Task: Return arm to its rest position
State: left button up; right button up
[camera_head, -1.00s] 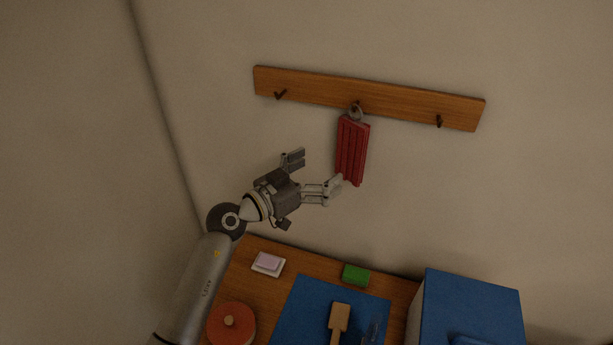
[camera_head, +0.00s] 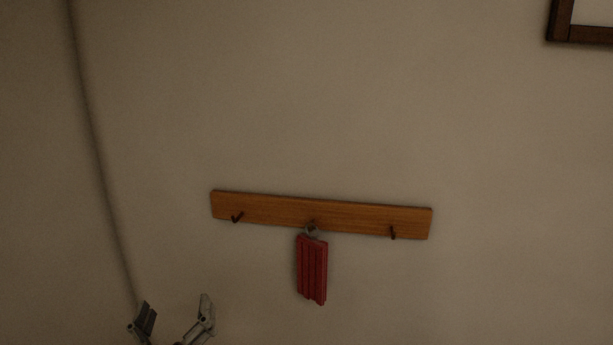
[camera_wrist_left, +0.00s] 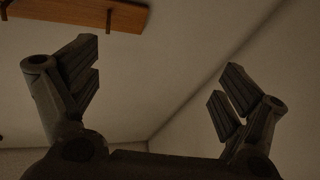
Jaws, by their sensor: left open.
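My left gripper (camera_head: 175,318) shows at the lower left of the head view, with only its fingers in the picture. Its fingers are spread wide and nothing is between them. In the left wrist view the two fingers (camera_wrist_left: 155,85) stand far apart with only wall behind them. The gripper is to the left of and below a red folded cloth-like item (camera_head: 312,269), clear of it. That item hangs by a ring from the middle hook of a wooden rack (camera_head: 360,217). My right gripper is not in view.
The rack is fixed to the wall, and its two outer hooks are bare. Its edge also shows at the top left of the left wrist view (camera_wrist_left: 85,12). A dark picture frame (camera_head: 590,34) is at the upper right. A wall corner runs down the left side.

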pick_arm(q)
jog(key=s+a+f+n+g+y, duration=0.1)
jog(key=s+a+f+g, duration=0.1)
jog(key=s+f+g, duration=0.45)
jog(key=s+a+f+g+y, duration=0.2)
jog(key=s+a+f+g, duration=0.15)
jog(key=f, duration=0.65)
jog(key=s+d+f+m+g+h, duration=0.3)
jog(key=s+d+f+g, duration=0.15)
jog(key=s, duration=0.45)
jog(key=s+d+f+m+g+h, duration=0.2)
jog(key=s+d+f+m+g, duration=0.15)
jog(key=s+f, duration=0.4)
notch_tip(320, 180, down, 24)
jog(key=s+g+b, duration=0.1)
jog(key=s+b, duration=0.1)
jog(key=s+a+f+g+b, duration=0.1)
jog(key=s+a+f+b, duration=0.1)
jog(key=s+f, duration=1.5)
notch_tip(320, 180, down, 2)
jog(key=shift+s+a+f, duration=0.15)
jog(key=shift+a, duration=0.05)
